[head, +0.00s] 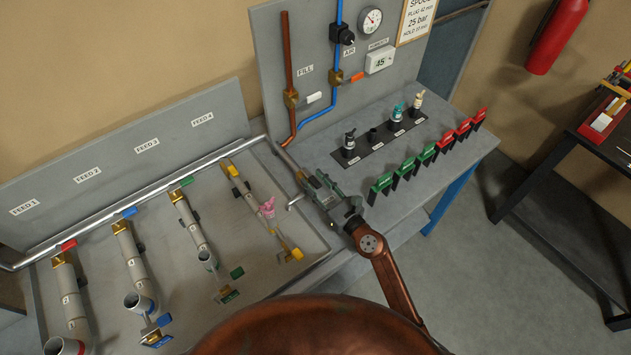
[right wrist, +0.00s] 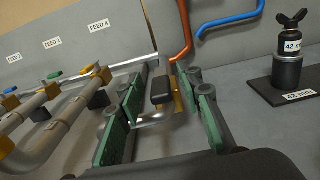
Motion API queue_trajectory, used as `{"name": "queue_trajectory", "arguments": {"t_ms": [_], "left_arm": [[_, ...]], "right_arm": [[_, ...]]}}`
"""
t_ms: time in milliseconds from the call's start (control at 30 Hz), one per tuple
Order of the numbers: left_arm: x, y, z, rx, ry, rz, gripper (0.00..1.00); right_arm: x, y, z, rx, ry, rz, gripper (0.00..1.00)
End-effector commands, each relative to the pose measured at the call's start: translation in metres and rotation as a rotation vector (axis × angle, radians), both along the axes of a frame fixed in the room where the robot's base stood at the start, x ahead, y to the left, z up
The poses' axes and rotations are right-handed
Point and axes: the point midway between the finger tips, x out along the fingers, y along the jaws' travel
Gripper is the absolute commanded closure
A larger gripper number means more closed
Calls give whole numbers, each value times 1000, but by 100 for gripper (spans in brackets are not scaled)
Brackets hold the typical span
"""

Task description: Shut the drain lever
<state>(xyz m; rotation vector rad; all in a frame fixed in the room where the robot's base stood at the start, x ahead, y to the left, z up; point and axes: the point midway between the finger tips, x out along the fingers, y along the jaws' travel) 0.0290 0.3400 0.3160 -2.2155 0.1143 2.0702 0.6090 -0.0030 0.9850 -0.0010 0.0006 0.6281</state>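The drain lever (right wrist: 161,90), with a dark grey grip, sits on a brass valve (right wrist: 178,96) in the right wrist view. A bent silver spout (right wrist: 150,119) comes out below it; it also shows in the head view (head: 294,202). No drain label is readable. My right gripper (head: 315,183) is over the bench beside the tray's right edge. In the right wrist view its green-padded fingers (right wrist: 165,108) are apart, one on each side of the lever, with gaps visible. The head view mostly hides the valve behind the gripper. My left gripper is not in view.
Feed pipes with coloured levers lie in the tray (head: 110,300) at left. A pink clamp-like piece (head: 268,208) is on the fourth. Green and red clips (head: 428,154) line the bench front; a dark plug rack (head: 372,152) stands behind. An orange air lever (head: 356,77) is on the panel.

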Motion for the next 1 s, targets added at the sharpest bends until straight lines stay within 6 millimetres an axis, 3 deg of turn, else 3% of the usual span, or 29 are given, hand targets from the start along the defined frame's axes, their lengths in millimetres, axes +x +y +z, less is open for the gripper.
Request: {"name": "queue_trajectory", "arguments": {"t_ms": [500, 1000], "left_arm": [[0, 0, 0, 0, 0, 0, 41], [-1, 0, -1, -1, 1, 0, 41]], "right_arm": [[0, -1, 0, 1, 1, -1, 99], [0, -1, 0, 1, -1, 1, 100]]}}
